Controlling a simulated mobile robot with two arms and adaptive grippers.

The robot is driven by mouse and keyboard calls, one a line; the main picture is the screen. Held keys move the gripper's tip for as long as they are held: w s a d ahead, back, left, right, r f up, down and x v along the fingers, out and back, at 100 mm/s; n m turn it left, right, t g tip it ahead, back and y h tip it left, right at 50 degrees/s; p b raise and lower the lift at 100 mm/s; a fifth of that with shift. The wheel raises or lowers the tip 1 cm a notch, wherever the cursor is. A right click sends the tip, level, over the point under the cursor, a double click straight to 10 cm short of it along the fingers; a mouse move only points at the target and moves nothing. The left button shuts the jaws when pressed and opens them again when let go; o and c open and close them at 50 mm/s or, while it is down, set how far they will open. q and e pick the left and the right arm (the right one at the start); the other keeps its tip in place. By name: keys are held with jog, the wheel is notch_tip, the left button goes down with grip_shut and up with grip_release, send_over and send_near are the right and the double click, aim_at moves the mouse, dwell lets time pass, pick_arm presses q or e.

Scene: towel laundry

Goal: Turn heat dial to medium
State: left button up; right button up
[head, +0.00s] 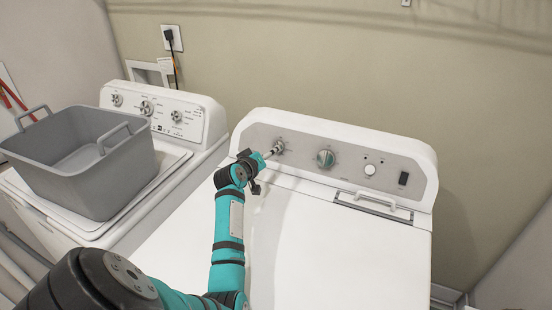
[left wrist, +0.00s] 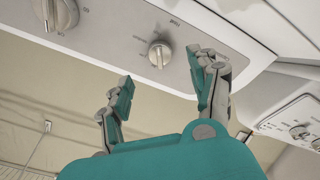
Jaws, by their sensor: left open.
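The dryer's control panel (head: 300,139) carries a small grey dial (head: 278,147) at its left and a larger dial (head: 325,158) near its middle. I cannot read which setting either dial points to. My left gripper (head: 268,153) is at the small dial and partly covers the area just left of it. In the left wrist view, seen tilted over, my left gripper (left wrist: 163,72) is open, with the small dial (left wrist: 160,53) beyond and between its fingertips. It seems apart from the dial. The larger dial (left wrist: 57,12) is at the top left. My right gripper is out of view.
A grey laundry basket (head: 85,165) sits on the washer (head: 165,110) to the left. A round button (head: 370,169) and a dark switch (head: 403,178) are to the right on the panel. The dryer's white top (head: 330,250) is clear.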

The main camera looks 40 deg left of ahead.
pick_arm(q)
jog(key=b+x, duration=0.4)
jog(key=x, duration=0.2)
jog(key=shift+w+f, duration=0.2)
jog(key=shift+f, duration=0.1)
jog(key=shift+w+a+f+b, duration=0.1)
jog(key=shift+w+a+b, duration=0.15)
jog(key=shift+w+b, duration=0.4)
jog(key=c, duration=1.1)
jog(key=shift+c, duration=0.2)
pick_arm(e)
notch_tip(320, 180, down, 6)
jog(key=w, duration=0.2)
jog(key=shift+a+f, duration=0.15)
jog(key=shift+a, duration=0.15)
